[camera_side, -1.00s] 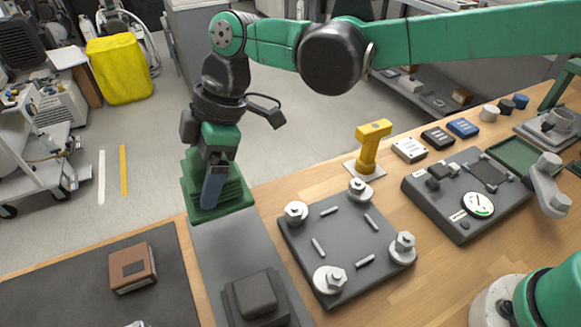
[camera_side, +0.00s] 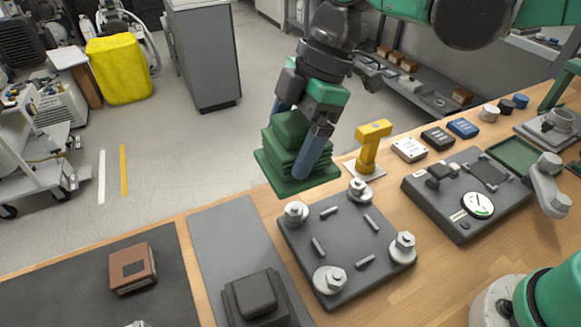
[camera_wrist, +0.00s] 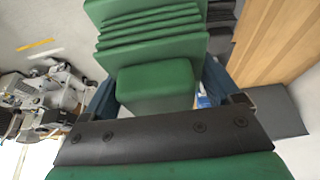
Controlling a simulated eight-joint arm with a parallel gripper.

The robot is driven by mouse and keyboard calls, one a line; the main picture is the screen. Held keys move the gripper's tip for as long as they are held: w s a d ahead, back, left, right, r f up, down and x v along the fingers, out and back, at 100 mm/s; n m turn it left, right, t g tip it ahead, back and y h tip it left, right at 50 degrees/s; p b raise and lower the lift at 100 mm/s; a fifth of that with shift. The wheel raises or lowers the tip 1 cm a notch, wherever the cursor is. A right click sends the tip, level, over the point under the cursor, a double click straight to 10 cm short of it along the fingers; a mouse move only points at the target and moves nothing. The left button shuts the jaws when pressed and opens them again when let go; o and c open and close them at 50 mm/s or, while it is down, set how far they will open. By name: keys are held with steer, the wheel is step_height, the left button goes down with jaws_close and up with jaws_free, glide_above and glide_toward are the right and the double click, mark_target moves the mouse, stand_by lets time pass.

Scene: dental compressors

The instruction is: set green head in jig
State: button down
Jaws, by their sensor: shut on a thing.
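The green head (camera_side: 292,158) is a finned block on a square base plate. My gripper (camera_side: 303,160) is shut on it, with a blue finger on each side, and holds it up in the air. In the side view it appears just beyond the far edge of the jig. In the wrist view the green head (camera_wrist: 155,80) fills the upper middle between the fingers. The jig (camera_side: 345,245) is a dark square plate with a round clamp and nut at each corner and several short pins on top. Its top is empty.
A yellow post (camera_side: 372,148) stands close behind the jig. A gauge panel (camera_side: 465,205) is to the right. A dark block (camera_side: 255,297) sits on the grey strip (camera_side: 225,240) at left, and a brown box (camera_side: 133,268) lies on the dark mat (camera_side: 60,290).

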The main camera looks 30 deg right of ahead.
steer(key=shift+s+d+f, duration=0.95)
steer(key=shift+f, duration=0.7)
steer(key=shift+s+d+f, duration=0.95)
steer(key=shift+s+f, duration=0.05)
steer(key=shift+f, duration=0.7)
steer(key=shift+s+d+f, duration=0.95)
steer(key=shift+f, duration=0.7)
steer(key=shift+f, duration=1.05)
jaws_free()
step_height(320, 180, up, 7)
